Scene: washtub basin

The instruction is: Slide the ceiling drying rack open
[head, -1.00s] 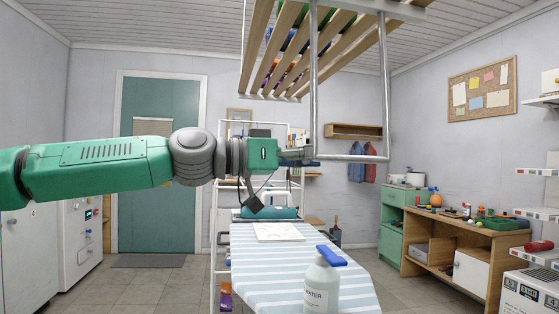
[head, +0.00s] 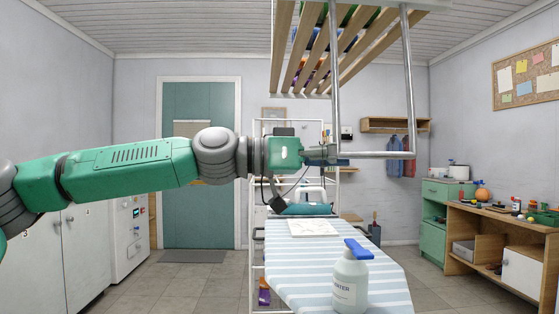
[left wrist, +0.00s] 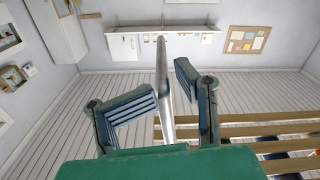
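The ceiling drying rack (head: 331,52) has wooden slats and hangs at the top centre of the head view. A U-shaped metal handle (head: 378,155) hangs down from it, with two upright posts and a bottom bar. My left gripper (head: 330,156) is at the handle's lower left corner. In the left wrist view, the open fingers of my left gripper (left wrist: 168,92) stand on either side of a metal handle post (left wrist: 163,85). I see a gap beside the post, so the fingers are not clamped on it. Rack slats (left wrist: 270,132) show at the lower right there. My right gripper is not in view.
An ironing board (head: 330,262) with a striped cover stands below the handle, with a spray bottle (head: 350,277) on its near end. A white wire shelf frame (head: 258,225) is behind my left forearm. A wooden bench (head: 500,240) stands at the right. Floor is clear at left.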

